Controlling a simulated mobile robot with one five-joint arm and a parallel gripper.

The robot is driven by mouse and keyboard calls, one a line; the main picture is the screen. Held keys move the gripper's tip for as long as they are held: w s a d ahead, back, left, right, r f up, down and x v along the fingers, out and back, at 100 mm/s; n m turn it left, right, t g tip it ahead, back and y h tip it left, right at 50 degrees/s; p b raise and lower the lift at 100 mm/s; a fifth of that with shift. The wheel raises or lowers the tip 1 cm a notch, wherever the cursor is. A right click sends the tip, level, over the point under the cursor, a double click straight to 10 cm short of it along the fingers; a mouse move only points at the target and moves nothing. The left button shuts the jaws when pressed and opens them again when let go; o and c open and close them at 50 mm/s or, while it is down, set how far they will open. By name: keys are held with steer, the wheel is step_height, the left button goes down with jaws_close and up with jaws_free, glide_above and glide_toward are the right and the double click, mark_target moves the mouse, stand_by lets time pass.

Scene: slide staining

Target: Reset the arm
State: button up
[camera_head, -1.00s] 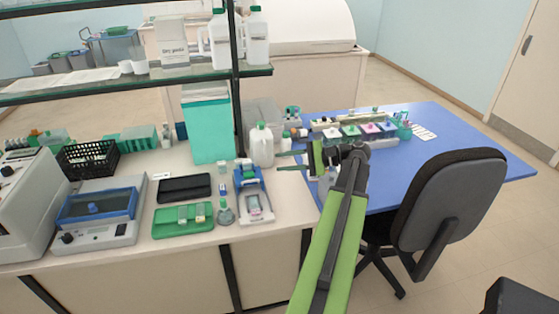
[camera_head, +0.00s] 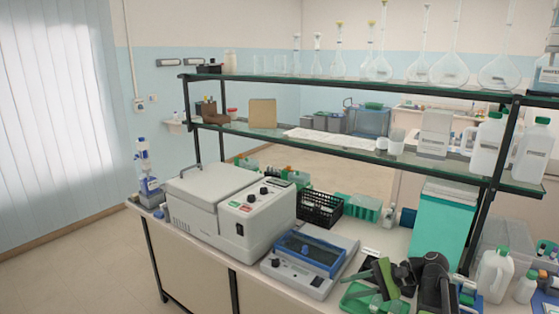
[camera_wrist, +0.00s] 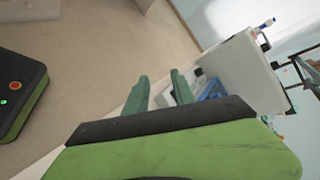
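My gripper (camera_wrist: 160,88) shows in the wrist view with its two green fingers apart and nothing between them. In the head view my gripper (camera_head: 366,272) is at the lower right, in front of the bench, and the arm is folded up close to the camera. It overlaps the green tray (camera_head: 368,300) in the picture; I cannot tell how far apart they are.
The bench holds a white centrifuge-like machine (camera_head: 205,200), a blue-lidded device (camera_head: 310,255), a black basket (camera_head: 320,207) and a teal box (camera_head: 443,225). Glass shelves (camera_head: 330,148) with flasks and bottles stand above it. Open floor (camera_head: 75,275) lies at the left.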

steer(key=s+a+f+n+g+h, duration=0.25)
steer(key=a+f, duration=0.25)
steer(key=a, duration=0.4)
steer(key=s+a+f+n+g+h, duration=0.2)
steer(key=a+f+n+h, duration=0.15)
steer(key=a, duration=0.65)
steer(key=d+f+n+h, duration=0.4)
steer(key=d+h, duration=0.2)
steer(key=d, duration=0.2)
steer(key=shift+s+f+t, duration=0.15)
steer(key=shift+s+t, duration=0.2)
steer(key=shift+t, duration=0.1)
